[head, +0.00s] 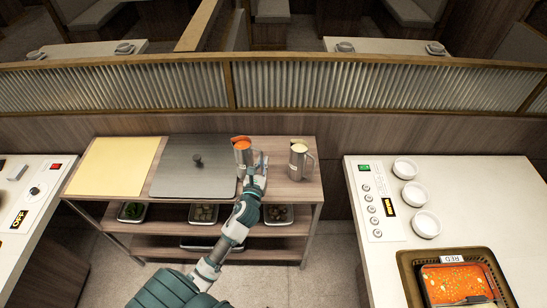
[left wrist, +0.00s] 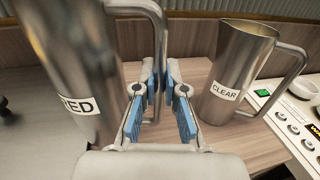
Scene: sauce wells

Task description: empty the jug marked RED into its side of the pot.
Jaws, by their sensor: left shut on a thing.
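The jug marked RED (head: 242,146) stands on the wooden shelf unit, with orange-red sauce showing at its mouth. In the left wrist view the steel RED jug (left wrist: 75,70) is upright at the left, its label partly cut off. My left gripper (head: 256,172) is shut on this jug's handle; its blue-padded fingers (left wrist: 158,112) sit on either side of the handle. The pot (head: 408,272) is at the lower right, partly cut off. The side in view has a RED tag on its rim and holds red broth with floating bits. My right gripper is not in view.
The jug marked CLEAR (head: 298,162) stands close to the right, also in the left wrist view (left wrist: 232,75). A dark lid (head: 190,175) and a tan board (head: 115,167) lie left. Three white bowls stand on the white right counter (head: 475,175). A ribbed partition (head: 300,85) runs behind.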

